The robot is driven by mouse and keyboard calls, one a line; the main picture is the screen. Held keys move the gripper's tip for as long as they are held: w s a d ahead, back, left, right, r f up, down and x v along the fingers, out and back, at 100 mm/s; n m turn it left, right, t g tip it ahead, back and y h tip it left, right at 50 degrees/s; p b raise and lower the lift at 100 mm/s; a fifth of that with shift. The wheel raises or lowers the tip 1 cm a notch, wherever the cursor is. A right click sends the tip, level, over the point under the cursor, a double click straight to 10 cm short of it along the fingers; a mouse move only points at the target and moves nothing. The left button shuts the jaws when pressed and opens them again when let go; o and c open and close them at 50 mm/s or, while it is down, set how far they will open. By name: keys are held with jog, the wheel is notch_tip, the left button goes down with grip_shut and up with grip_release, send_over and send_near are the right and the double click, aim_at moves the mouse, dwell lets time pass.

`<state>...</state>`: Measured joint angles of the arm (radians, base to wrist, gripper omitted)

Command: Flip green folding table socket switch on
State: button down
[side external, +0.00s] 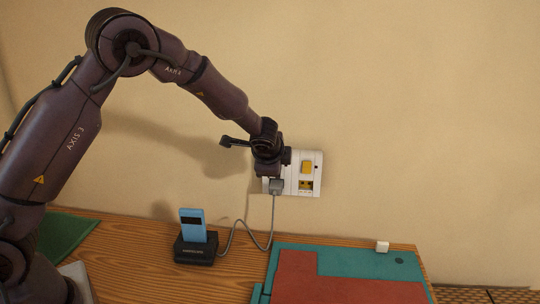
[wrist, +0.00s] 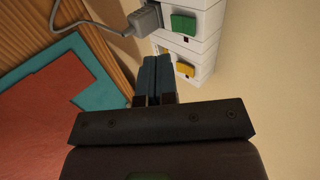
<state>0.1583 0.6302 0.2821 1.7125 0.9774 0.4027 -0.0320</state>
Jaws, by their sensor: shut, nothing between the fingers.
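A white socket plate (side external: 316,178) is on the beige wall above the wooden table. The wrist view shows a green switch (wrist: 184,25) and a yellow switch (wrist: 184,69) on it. A grey plug (wrist: 146,20) sits in the socket beside the green switch. In the side view the yellow switch (side external: 306,167) shows, while my gripper hides the green one. My gripper (wrist: 157,60) is shut and empty, its fingertips close to the plate beside the yellow switch. I cannot tell whether they touch it, or which way the green switch is set.
A grey cord (side external: 273,222) runs from the plug to a black dock (side external: 195,250) holding a blue device (side external: 193,224). A teal and red flat panel (side external: 345,264) and a small white block (side external: 382,246) are on the table. The wall right of the plate is clear.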

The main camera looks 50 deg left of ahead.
jog(key=v, duration=0.7)
jog(key=shift+f, duration=0.1)
jog(key=shift+s+d+f, duration=0.1)
jog(key=shift+d+f, duration=0.05)
jog(key=shift+f, duration=0.55)
jog(key=x, duration=0.8)
jog(key=w+a+r+x, duration=0.1)
jog(key=x, duration=0.3)
jog(key=shift+w, duration=0.1)
jog(key=shift+w+a, duration=0.4)
